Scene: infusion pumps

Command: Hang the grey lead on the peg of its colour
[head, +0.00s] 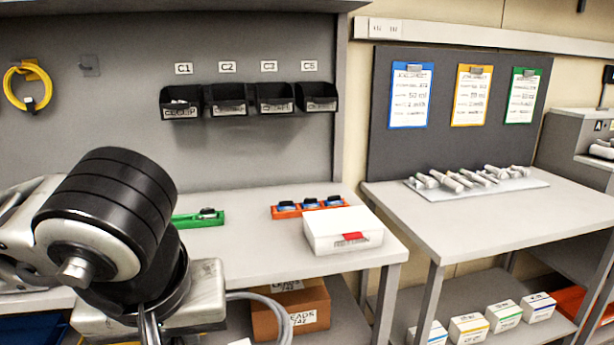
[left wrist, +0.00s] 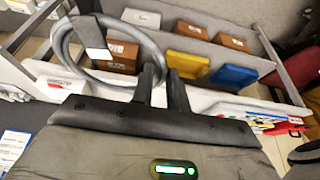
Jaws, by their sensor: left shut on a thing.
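The grey lead (left wrist: 68,45) is a coiled loop with a white tag (left wrist: 96,38). My left gripper (left wrist: 162,74) is shut on the loop's edge in the left wrist view. In the head view my left gripper (head: 150,328) is low in front of the bench, partly cut off by the bottom edge, and part of the grey lead (head: 284,318) curves out to its right. A grey peg plate (head: 90,66) on the back panel at upper left is bare. A yellow lead (head: 27,72) hangs on a peg (head: 30,104) left of it. My right gripper is not in view.
Black bins (head: 230,98) line the back panel. On the bench (head: 250,258) are a green tray (head: 186,220), an orange tray (head: 287,212) and a white box (head: 322,238). A brown box (head: 275,318) is below.

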